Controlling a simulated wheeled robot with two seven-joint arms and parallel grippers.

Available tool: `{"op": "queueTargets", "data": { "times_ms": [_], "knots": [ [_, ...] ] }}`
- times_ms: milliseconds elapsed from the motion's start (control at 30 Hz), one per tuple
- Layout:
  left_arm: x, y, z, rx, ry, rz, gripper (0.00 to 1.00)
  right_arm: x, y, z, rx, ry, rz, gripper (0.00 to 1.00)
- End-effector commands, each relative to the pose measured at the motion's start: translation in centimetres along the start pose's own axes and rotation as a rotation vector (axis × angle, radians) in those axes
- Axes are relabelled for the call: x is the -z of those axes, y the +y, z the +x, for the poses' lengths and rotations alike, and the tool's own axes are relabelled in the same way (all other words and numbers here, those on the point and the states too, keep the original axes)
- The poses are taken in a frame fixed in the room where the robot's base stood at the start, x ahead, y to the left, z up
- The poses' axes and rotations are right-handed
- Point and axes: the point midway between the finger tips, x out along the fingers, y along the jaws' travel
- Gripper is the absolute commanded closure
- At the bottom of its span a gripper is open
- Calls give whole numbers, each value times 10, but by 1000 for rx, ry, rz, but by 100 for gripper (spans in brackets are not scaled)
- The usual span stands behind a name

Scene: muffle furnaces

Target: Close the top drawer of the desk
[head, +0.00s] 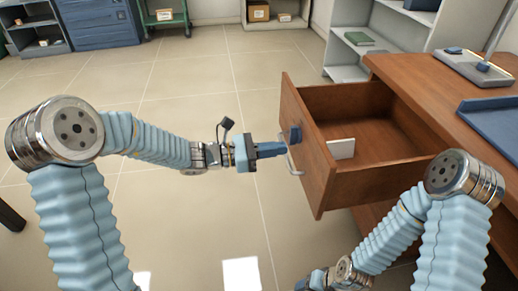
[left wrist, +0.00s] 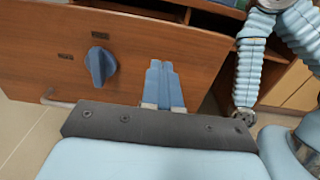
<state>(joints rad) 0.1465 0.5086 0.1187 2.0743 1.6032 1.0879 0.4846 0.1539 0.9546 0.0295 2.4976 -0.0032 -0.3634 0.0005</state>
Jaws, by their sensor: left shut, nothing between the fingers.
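The top drawer (head: 312,165) of the wooden desk (head: 415,75) is pulled well out, and its inside is visible in the head view. Its front has a blue knob (head: 295,133) and a metal handle (head: 292,161). My left gripper (head: 282,149) is shut and empty, its blue fingertips at the drawer front near the knob and handle; I cannot tell if they touch. In the left wrist view the shut fingers (left wrist: 161,68) point at the drawer front (left wrist: 135,50), right of the knob (left wrist: 101,66). My right gripper (head: 312,284) is low beside the desk, partly cut off.
A small white card (head: 341,148) stands inside the drawer. A blue tray (head: 490,122) and a lamp base (head: 472,66) are on the desk top. A grey shelf (head: 355,55) stands behind the desk. The tiled floor left of the drawer is mostly clear.

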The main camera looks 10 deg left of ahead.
Motion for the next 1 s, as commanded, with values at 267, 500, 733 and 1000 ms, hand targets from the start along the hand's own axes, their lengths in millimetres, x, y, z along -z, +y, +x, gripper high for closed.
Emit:
{"op": "queueTargets", "data": {
  "times_ms": [267, 500, 733, 1000],
  "knots": [
    [-1, -1, 50, 3, 0, 1, 100, 0, -2, -6, 1, -1, -1, 35],
    [0, 0, 65, 1, 1, 3, 100, 0, -3, -7, 1, -1, -1, 35],
    [0, 0, 66, 1, 0, 3, 100, 0, -3, -7, 1, -1, -1, 35],
    [0, 0, 72, 3, -1, 3, 100, 0, -2, -5, 1, -1, -1, 35]
  ]
}}
